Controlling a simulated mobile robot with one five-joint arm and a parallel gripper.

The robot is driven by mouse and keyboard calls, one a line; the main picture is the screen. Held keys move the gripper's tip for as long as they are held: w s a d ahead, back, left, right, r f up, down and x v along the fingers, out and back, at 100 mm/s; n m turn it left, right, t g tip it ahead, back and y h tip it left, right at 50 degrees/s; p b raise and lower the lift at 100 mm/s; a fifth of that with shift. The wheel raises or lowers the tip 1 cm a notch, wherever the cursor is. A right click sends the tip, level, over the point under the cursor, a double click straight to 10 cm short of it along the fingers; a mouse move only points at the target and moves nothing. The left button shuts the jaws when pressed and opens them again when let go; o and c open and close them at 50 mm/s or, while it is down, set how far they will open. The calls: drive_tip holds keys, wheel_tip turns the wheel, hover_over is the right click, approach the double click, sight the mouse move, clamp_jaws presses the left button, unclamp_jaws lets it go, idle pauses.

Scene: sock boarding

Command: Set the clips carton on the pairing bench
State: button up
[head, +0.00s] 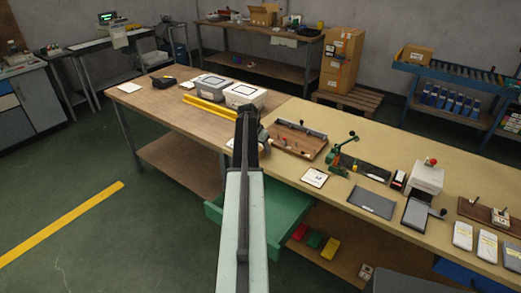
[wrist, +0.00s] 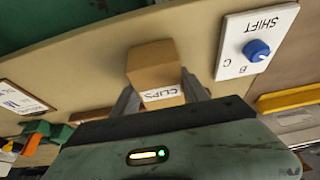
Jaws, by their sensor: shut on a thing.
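In the wrist view the clips carton (wrist: 152,62), a small brown box with a white CLIPS label, sits between the two fingers of my gripper (wrist: 161,88). The gripper is shut on it. The carton is over the tan tabletop (wrist: 100,62), near its front edge; I cannot tell whether it touches the surface. In the head view my gripper (head: 262,138) is over the left end of the tan bench (head: 310,112), near the seam with the wooden-topped bench (head: 150,104). My arm largely hides the carton there. No sign shows which bench is the pairing bench.
A white SHIFT card with a blue knob (wrist: 257,48) lies right beside the carton. A wooden tray (head: 299,139) and green tool (head: 337,160) are to the right. A green drawer (head: 285,232) is open below.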

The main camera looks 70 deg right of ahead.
drive_tip(key=o, duration=1.5)
drive_tip(key=shift+f, duration=0.15)
drive_tip(key=shift+o, duration=0.2)
drive_tip(key=shift+r+p, duration=0.35)
drive_tip(key=shift+r, duration=0.05)
drive_tip(key=p+v, duration=1)
drive_tip(key=v, duration=0.1)
drive_tip(key=shift+a+r+p, duration=0.2)
drive_tip(key=shift+r+p, duration=0.1)
drive_tip(key=shift+p, duration=0.05)
drive_tip(key=shift+w, duration=0.1)
